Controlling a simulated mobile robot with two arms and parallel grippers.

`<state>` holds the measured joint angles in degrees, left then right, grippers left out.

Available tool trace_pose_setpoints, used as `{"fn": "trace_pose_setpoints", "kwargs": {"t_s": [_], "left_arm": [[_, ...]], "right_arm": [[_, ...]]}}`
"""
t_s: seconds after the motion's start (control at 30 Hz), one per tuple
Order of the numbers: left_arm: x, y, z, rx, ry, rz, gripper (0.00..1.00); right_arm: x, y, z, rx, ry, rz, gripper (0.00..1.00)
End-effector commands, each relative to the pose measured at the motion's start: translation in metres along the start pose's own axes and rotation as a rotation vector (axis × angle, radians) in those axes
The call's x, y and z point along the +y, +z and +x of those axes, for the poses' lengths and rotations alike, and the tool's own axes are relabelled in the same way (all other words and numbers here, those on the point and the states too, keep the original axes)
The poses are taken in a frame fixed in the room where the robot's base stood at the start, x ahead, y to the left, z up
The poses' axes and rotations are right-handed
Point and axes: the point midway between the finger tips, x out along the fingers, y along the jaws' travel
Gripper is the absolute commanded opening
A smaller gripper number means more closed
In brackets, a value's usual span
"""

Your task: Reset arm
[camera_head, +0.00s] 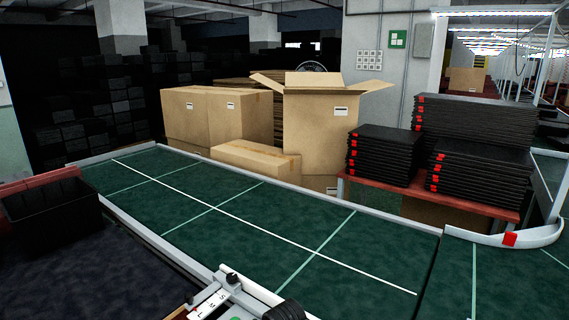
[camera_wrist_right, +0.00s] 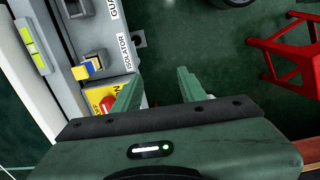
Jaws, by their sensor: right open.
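My right gripper (camera_wrist_right: 158,88) shows in the right wrist view with its two green fingers spread apart and nothing between them. A light grey machine panel (camera_wrist_right: 75,35) lies left of the fingers, with an "ISOLATOR" label (camera_wrist_right: 127,52) near the left finger. A yellow plate with a red button (camera_wrist_right: 108,103) is partly hidden behind the left finger. I cannot tell whether that finger touches the panel. Neither gripper shows in the head view.
A green conveyor belt (camera_head: 215,215) with white lines runs across the head view, empty. Cardboard boxes (camera_head: 320,130) and stacks of black trays (camera_head: 385,155) stand behind it. A black crate (camera_head: 55,215) is at left. A red stand (camera_wrist_right: 290,50) is right of my right gripper.

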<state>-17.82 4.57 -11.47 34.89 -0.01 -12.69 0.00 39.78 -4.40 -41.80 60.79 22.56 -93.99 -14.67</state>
Motion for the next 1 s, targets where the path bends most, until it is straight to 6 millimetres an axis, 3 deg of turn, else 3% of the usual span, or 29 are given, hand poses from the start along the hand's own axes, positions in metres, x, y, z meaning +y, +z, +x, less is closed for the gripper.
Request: {"fn": "trace_pose_setpoints", "kwargs": {"t_s": [0.13, 0.33, 0.57, 0.67, 0.77, 0.9, 1.0], "left_arm": [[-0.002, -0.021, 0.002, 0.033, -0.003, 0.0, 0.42], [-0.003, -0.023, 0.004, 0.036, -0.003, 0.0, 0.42], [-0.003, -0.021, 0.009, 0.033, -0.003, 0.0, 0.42], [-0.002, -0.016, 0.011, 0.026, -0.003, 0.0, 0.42], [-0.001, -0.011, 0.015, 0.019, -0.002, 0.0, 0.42], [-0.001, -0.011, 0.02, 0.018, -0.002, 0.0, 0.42], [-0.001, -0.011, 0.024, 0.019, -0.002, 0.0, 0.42]], "right_arm": [[-0.002, 0.009, 0.028, 0.011, -0.015, 0.042, 0.42], [-0.005, 0.023, 0.067, 0.034, -0.033, 0.103, 0.42], [-0.015, 0.056, 0.137, 0.062, -0.053, 0.215, 0.42], [-0.023, 0.08, 0.176, 0.073, -0.058, 0.278, 0.42], [-0.038, 0.118, 0.226, 0.08, -0.061, 0.355, 0.42], [-0.07, 0.191, 0.299, 0.084, -0.049, 0.473, 0.42], [-0.099, 0.249, 0.341, 0.083, -0.032, 0.544, 0.42]]}}
